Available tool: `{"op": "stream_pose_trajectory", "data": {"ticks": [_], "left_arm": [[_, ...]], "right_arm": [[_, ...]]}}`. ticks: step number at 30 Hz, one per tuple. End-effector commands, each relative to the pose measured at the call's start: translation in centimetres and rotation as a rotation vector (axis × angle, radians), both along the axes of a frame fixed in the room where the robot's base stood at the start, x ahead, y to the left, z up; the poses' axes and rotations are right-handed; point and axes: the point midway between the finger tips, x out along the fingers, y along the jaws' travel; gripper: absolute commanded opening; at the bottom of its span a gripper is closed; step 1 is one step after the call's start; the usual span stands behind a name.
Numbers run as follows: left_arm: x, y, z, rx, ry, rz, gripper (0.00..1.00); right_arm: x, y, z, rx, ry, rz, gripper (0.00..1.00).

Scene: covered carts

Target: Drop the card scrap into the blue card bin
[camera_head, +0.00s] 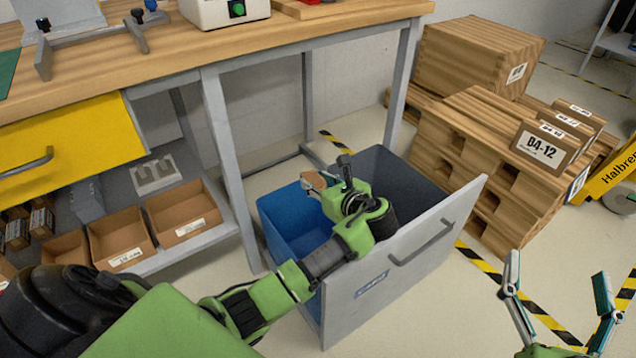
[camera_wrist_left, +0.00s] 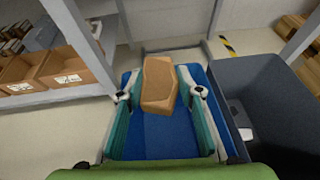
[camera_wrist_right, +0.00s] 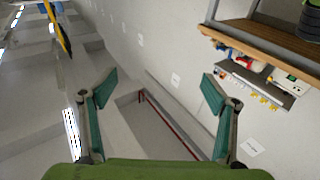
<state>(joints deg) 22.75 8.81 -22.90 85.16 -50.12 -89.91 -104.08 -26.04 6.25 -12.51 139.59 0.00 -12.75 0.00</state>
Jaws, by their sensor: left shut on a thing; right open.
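The card scrap (camera_head: 312,181) is a small brown angular piece. It also shows in the left wrist view (camera_wrist_left: 158,85), between the fingers of my left gripper (camera_head: 327,180), which is shut on it. The gripper holds the scrap above the blue bin (camera_head: 283,218), near its rim in the head view. In the left wrist view the blue bin (camera_wrist_left: 160,138) lies beneath the fingers and scrap. My arm hides part of the bin. My right gripper (camera_head: 556,272) is open and empty at the lower right. Its spread fingers show in the right wrist view (camera_wrist_right: 159,84).
A dark grey bin (camera_wrist_left: 265,95) stands beside the blue one, behind a grey pull-out front (camera_head: 440,240) with a handle and blue label. A workbench (camera_head: 270,45) stands over the floor behind. Wooden crates (camera_head: 475,60) stand at right. Cardboard trays (camera_head: 183,208) sit on the lower shelf.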

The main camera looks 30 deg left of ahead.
Motion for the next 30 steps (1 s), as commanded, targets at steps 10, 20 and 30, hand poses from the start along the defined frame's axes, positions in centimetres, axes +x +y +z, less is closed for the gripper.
{"op": "stream_pose_trajectory", "data": {"ticks": [10, 20, 30], "left_arm": [[0.0, 0.0, -0.8, 0.0, 0.0, -0.001, 0.24], [0.0, 0.0, -1.3, -0.001, -0.001, -0.001, 0.24], [0.0, 0.0, -1.3, 0.0, 0.0, -0.001, 0.24]], "right_arm": [[-1.5, 0.3, 5.0, 0.068, -0.246, 0.014, 0.8], [-3.8, 0.2, 8.8, 0.125, -0.45, 0.026, 0.8], [-4.8, 0.0, 10.2, 0.146, -0.522, 0.029, 0.8]]}}
